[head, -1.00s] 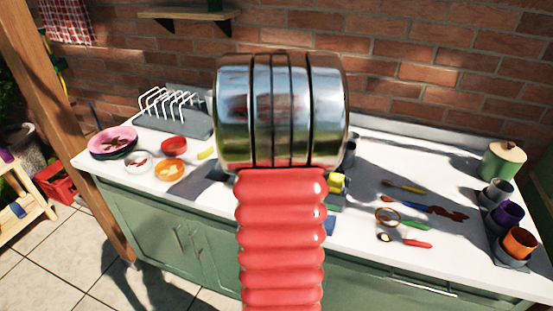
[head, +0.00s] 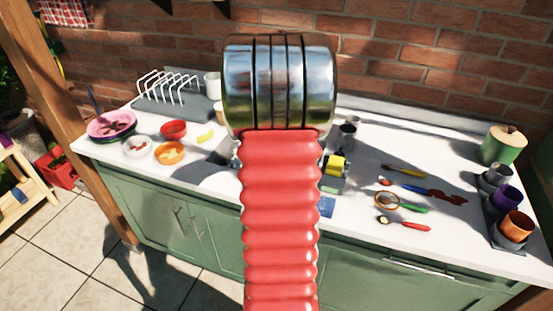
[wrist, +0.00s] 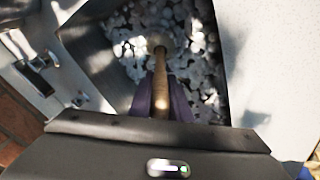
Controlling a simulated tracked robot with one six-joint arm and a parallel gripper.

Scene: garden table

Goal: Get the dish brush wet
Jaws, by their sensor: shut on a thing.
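In the wrist view my gripper (wrist: 161,88) has purple fingers shut on the brown handle of the dish brush (wrist: 160,103). The brush points away from the camera, over a dark basin (wrist: 110,62). Its far end is a small roundish shape; I cannot make out bristles. Pale grey-white flakes or foam (wrist: 195,62) cover much of the basin's floor. I cannot tell whether the brush touches them. In the head view my red arm and its metal joint hide the gripper, the brush and most of the basin.
The white counter (head: 350,235) holds a dish rack (head: 170,100) and bowls (head: 172,153) on the left. Several utensils (head: 405,188) lie right of my arm. Cups (head: 508,197) and a green pot (head: 503,146) stand at the right end. A yellow-topped item (head: 336,165) sits close to my arm.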

